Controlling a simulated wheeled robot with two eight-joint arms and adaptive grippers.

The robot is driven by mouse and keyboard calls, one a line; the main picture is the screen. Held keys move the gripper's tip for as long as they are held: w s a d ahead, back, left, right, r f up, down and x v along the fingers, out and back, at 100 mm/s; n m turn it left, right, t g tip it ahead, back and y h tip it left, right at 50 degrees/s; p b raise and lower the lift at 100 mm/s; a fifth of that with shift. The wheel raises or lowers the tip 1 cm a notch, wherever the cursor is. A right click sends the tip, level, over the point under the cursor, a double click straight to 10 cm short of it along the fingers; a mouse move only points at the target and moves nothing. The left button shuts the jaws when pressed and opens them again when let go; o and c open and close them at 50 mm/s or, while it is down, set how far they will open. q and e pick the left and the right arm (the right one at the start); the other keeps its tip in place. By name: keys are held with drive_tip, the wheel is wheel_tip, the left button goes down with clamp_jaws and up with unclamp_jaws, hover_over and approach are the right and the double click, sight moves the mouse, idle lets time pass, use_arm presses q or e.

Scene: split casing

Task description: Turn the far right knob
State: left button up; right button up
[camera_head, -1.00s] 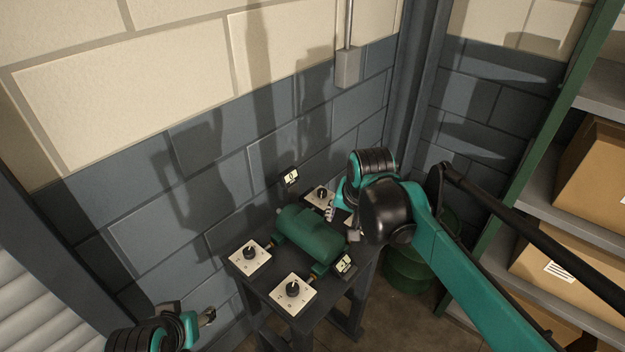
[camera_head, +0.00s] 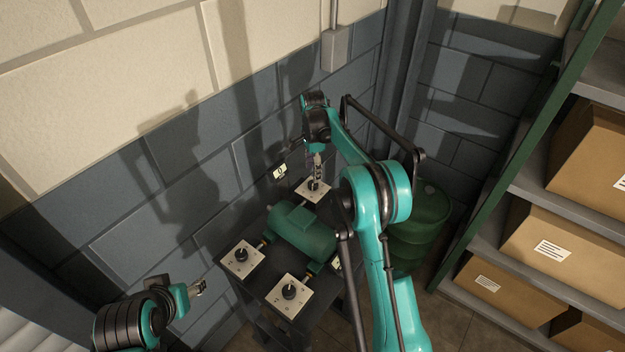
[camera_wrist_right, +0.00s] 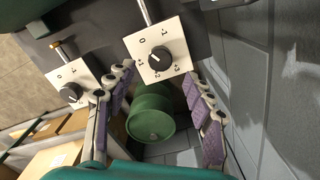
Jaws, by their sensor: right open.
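The far right knob (camera_head: 314,185) is black, on a white plate at the table's back right corner, beside the green cylindrical casing (camera_head: 304,229). My right gripper (camera_head: 318,166) points down just above this knob. In the right wrist view the knob (camera_wrist_right: 159,58) shows between and beyond the fingers of my right gripper (camera_wrist_right: 158,95). The fingers are spread, with purple pads, and nothing is between them. A second knob (camera_wrist_right: 71,93) lies outside the fingers to the left. My left gripper (camera_head: 198,288) is at lower left, away from the table; its finger opening is unclear.
Two more knobs, a left one (camera_head: 241,255) and a front one (camera_head: 289,291), sit on the table's near end. The block wall (camera_head: 180,200) stands close behind. A green drum (camera_head: 425,220) and shelves with boxes (camera_head: 565,245) are at right.

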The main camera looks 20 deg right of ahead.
sight(313, 183)
wheel_tip(313, 183, down, 6)
drive_tip(key=shift+b, duration=0.55)
drive_tip(key=c, duration=1.2)
